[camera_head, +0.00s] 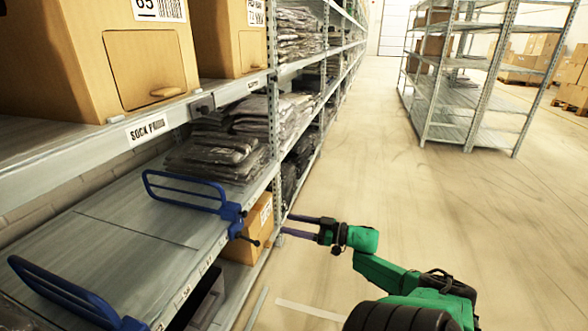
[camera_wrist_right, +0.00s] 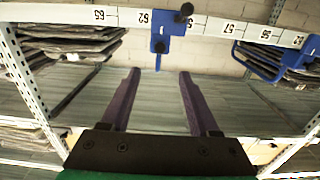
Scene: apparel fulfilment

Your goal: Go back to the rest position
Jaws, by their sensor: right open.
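My right gripper (camera_head: 297,227) is at the end of a green arm that comes in from the lower right in the head view. Its two fingers point left toward the shelf rack and stay just outside or at its front edge. In the right wrist view the gripper (camera_wrist_right: 158,75) shows two purple-grey fingers spread apart with nothing between them. They point at a bare grey shelf board (camera_wrist_right: 155,100). My left gripper is in neither view.
A blue divider (camera_head: 186,196) and a second blue divider (camera_head: 65,292) stand on the shelf (camera_head: 130,235). Bagged garments (camera_head: 215,158) lie behind. Cardboard boxes (camera_head: 150,70) stand above. A cardboard box (camera_head: 252,230) sits below. The aisle floor (camera_head: 390,190) is clear up to another rack (camera_head: 470,95).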

